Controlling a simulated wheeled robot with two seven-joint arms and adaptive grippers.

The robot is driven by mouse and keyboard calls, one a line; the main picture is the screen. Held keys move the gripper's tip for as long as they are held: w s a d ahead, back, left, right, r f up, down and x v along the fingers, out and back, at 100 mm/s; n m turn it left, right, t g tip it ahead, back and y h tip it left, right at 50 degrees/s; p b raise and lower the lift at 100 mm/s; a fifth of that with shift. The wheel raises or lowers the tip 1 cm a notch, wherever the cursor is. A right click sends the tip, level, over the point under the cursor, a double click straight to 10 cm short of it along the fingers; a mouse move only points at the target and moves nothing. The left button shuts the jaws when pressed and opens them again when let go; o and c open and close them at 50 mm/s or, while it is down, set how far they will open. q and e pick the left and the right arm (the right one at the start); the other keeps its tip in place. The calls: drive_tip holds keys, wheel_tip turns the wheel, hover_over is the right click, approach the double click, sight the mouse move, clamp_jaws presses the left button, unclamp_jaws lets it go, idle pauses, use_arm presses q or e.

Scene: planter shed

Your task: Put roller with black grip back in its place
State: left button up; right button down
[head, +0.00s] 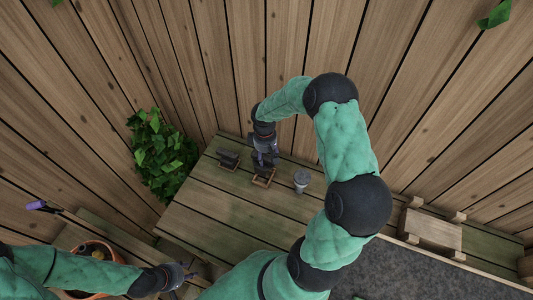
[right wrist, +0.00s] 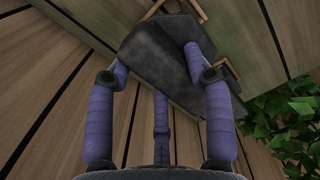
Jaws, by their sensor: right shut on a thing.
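My right gripper (head: 264,158) is over the wooden table, shut on a dark grey blocky thing (right wrist: 160,55), which I take to be the roller with black grip. Its form is partly hidden by the fingers. In the right wrist view it lies between the purple fingers. In the head view it is just above or touching a small wooden holder (head: 262,182); I cannot tell which. A second dark thing (head: 229,157) stands on another small wooden holder to the left. My left gripper (head: 190,272) is at the lower left, away from these, its fingers too small to read.
A grey cup-like cylinder (head: 301,180) stands right of the holder. A wooden crate-like stand (head: 431,229) is at the right. An orange pot (head: 107,268) is at lower left, near my left arm. Ivy (head: 160,155) hangs left of the table (head: 235,210), whose front is clear.

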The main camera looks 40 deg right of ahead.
drive_tip(key=shift+f+b, duration=1.75)
drive_tip(key=shift+f, duration=0.4)
drive_tip(key=shift+f+b, duration=0.2)
drive_tip(key=shift+b, duration=0.1)
drive_tip(key=shift+f+b, duration=0.5)
drive_tip(key=shift+f, duration=0.15)
drive_tip(key=shift+s+a+f+b, duration=0.15)
drive_tip(key=shift+a+f+b, duration=0.1)
drive_tip(key=shift+f+b, duration=0.3)
idle(0.4)
drive_tip(key=shift+c, duration=1.5)
unclamp_jaws()
drive_tip(key=shift+r, duration=0.15)
